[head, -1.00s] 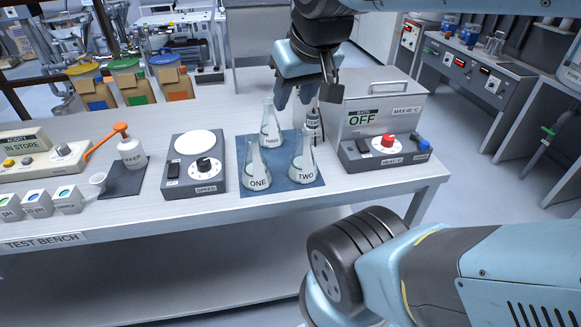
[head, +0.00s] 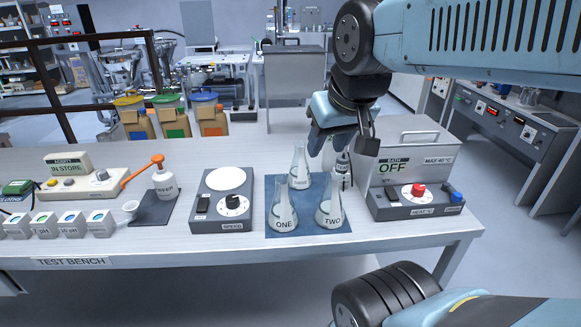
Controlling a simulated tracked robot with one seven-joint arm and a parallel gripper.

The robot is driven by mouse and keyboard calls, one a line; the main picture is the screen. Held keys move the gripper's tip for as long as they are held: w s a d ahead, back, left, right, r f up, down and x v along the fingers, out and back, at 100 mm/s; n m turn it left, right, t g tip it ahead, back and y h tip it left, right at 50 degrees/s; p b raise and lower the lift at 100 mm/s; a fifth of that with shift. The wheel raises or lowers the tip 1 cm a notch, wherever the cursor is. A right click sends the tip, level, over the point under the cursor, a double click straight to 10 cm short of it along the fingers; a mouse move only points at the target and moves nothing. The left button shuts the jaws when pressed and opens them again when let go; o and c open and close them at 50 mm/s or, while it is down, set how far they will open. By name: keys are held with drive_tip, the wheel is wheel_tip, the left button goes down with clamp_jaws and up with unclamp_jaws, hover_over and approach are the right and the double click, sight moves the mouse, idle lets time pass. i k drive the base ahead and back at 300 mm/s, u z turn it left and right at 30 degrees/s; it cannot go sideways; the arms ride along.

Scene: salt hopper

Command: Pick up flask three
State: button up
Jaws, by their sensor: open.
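Flask three (head: 299,168), a clear conical flask labelled THREE, stands upright at the back of a blue mat (head: 340,229) on the test bench. Flask one (head: 283,212) stands at the mat's front left and flask two (head: 329,208) at its front right. My gripper (head: 314,152) is open and empty. It points down just right of flask three's neck in the picture, close to the thermometer probe. Whether it touches the flask I cannot tell.
A water bath (head: 402,170) reading OFF stands right of the mat, close to my gripper. A labelled probe (head: 343,167) stands between. A stirrer with a white plate (head: 222,206) is at the left. Colour-lidded jars (head: 174,124) stand behind. The bench between jars and flasks is clear.

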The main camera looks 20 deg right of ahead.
sight(299, 172)
drive_tip(key=z, duration=0.85)
drive_tip(key=i, duration=0.1)
drive_tip(key=u, duration=2.7)
drive_tip(key=k, duration=1.45)
drive_tip(key=z, duration=0.15)
drive_tip(key=i, duration=1)
drive_tip(key=z, duration=0.1)
